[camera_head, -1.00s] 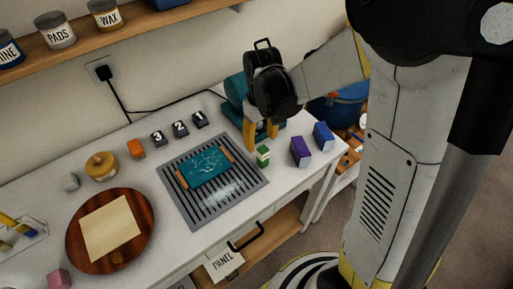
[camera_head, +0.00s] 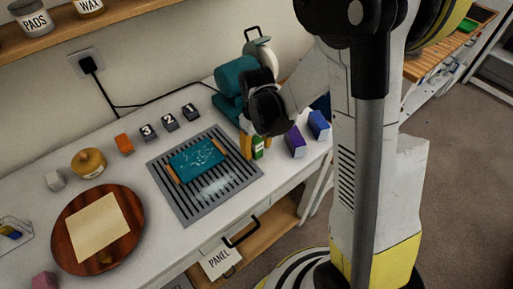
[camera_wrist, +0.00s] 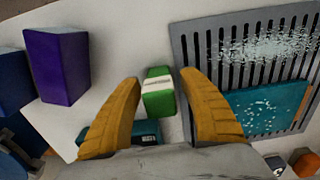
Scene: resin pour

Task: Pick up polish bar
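A small green bar with a white band (camera_wrist: 159,92), which looks like the polish bar, stands on the white table right of the slatted grate. In the head view the green bar (camera_head: 258,150) is partly hidden by my gripper (camera_head: 249,147). In the wrist view my gripper (camera_wrist: 160,82) is open. I cannot tell the exact height of the fingertips over the table.
A purple block (camera_head: 295,141) and a blue block (camera_head: 318,125) stand right of the bar. The grey grate (camera_head: 200,205) with a teal panel (camera_head: 197,159) lies to the left. A teal machine (camera_head: 236,78) stands close behind my gripper. The table's front edge is near.

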